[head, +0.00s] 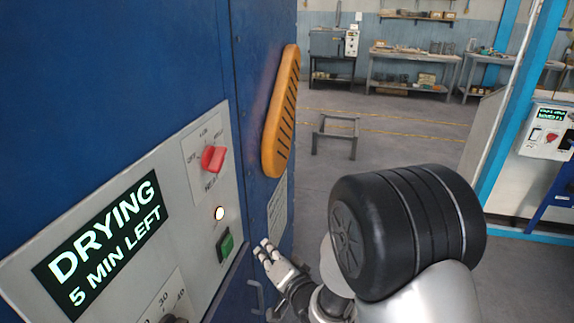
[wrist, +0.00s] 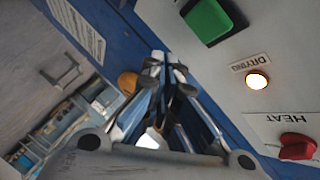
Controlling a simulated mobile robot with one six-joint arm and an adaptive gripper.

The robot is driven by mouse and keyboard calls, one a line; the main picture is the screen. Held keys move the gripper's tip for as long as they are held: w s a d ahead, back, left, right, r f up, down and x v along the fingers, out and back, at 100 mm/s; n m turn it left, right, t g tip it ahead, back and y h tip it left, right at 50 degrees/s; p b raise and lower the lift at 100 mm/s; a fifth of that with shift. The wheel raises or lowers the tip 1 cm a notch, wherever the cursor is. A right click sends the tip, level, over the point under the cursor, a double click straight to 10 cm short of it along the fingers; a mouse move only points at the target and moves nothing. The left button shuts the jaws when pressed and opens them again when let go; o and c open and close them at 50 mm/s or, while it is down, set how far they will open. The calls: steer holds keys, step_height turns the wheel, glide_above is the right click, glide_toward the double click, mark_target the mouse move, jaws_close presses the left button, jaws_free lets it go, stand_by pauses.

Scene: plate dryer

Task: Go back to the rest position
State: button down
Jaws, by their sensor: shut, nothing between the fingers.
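My gripper (head: 268,254) is shut and empty. In the head view it is low in the middle, close in front of the blue dryer (head: 150,60), to the right of the green button (head: 225,246). In the wrist view my gripper (wrist: 164,66) points up the picture with its fingertips together, and the green button (wrist: 208,20) is to the right of the tips. The dryer panel carries a red knob (head: 213,159), a lit lamp (head: 219,213) and a display (head: 103,243) reading "DRYING 5 MIN LEFT".
An orange slotted handle (head: 281,112) sticks out from the dryer above my gripper. Open grey floor (head: 400,128) lies to the right, with a small metal stand (head: 336,131) on it. A blue frame post (head: 520,100) and a second control box (head: 544,132) are at the right.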

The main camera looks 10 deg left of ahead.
steer(key=s+d+r+n+g+h, duration=0.15)
steer(key=d+r+h, duration=0.3)
steer(key=d, duration=0.55)
steer(key=s+d+r+h, duration=0.35)
steer(key=d+r, duration=0.25)
steer(key=d, duration=0.5)
steer(key=s+d+r+n+g+h, duration=0.1)
steer(key=s+d, duration=0.3)
steer(key=s, duration=0.7)
steer(key=s+d+r+n+g+h, duration=0.1)
steer(key=s+d+g, duration=0.3)
steer(key=s, duration=0.7)
steer(key=shift+s+d, duration=0.15)
steer(key=shift+g, duration=0.25)
